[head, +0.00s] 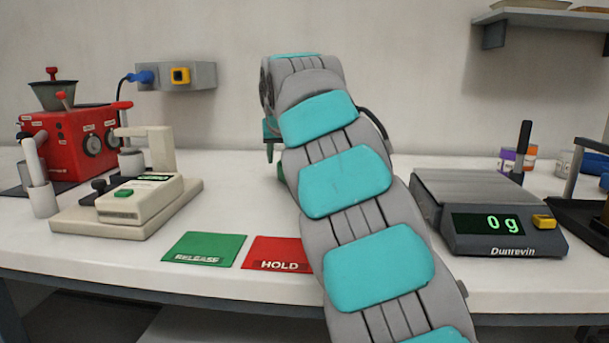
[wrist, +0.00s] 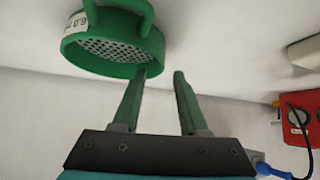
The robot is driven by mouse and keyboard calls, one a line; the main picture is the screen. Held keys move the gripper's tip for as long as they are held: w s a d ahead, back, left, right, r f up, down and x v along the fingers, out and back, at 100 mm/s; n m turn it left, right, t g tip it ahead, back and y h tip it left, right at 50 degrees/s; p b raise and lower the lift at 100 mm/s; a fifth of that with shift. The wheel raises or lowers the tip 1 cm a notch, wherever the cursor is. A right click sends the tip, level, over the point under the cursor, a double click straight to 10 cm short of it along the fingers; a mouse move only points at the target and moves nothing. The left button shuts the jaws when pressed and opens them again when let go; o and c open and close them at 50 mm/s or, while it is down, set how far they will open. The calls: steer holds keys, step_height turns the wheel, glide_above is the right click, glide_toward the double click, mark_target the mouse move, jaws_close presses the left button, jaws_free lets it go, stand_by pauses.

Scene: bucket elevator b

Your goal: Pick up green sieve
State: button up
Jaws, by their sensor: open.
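The green sieve (wrist: 114,52) shows in the upper left of the wrist view. It is a round green ring with a perforated grey mesh, a raised handle loop and a small white label. My gripper (wrist: 160,73) is open and empty, with its two green fingers apart. The left fingertip overlaps the sieve's near rim in the picture; I cannot tell if they touch. The sieve lies to the left of the gap between the fingers.
On the bench (head: 200,250) stand a red machine (head: 62,148) and a cream device (head: 140,200) at left. Green RELEASE (head: 204,249) and red HOLD (head: 277,255) mats lie in front. A scale (head: 490,215) reading 0 g stands right of my arm. A wall is behind.

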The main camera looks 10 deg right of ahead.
mark_target(279, 164)
steer(key=x, duration=0.5)
steer(key=shift+s+a+f+p, duration=0.1)
steer(key=shift+p, duration=0.3)
jaws_close()
stand_by(1.0)
